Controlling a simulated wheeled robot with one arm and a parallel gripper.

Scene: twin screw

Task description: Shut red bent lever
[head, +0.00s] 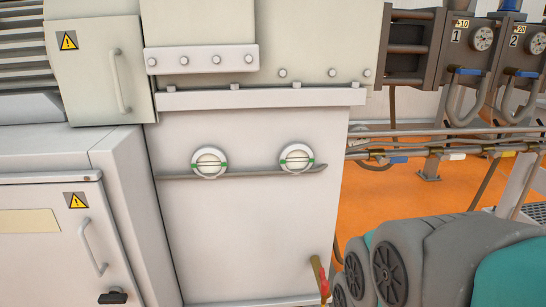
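A small red lever (324,282) shows low in the head view, right of centre, near the bottom edge. It stands roughly upright beside a brass-coloured pipe or valve part (317,269), at the lower right corner of the pale cabinet. Its lower end is close to the edge of my arm in the picture, and I cannot tell whether they touch. Its bend is too small to make out. My grey and teal arm fills the lower right corner. My gripper is not in view.
The pale cabinet (240,230) with two round gauges (209,162) (296,158) stands in the middle. Grey cabinets with handles (92,248) stand at left. Pipes (450,145) run along the right above an orange floor (385,210). Blue levers (466,71) hang at upper right.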

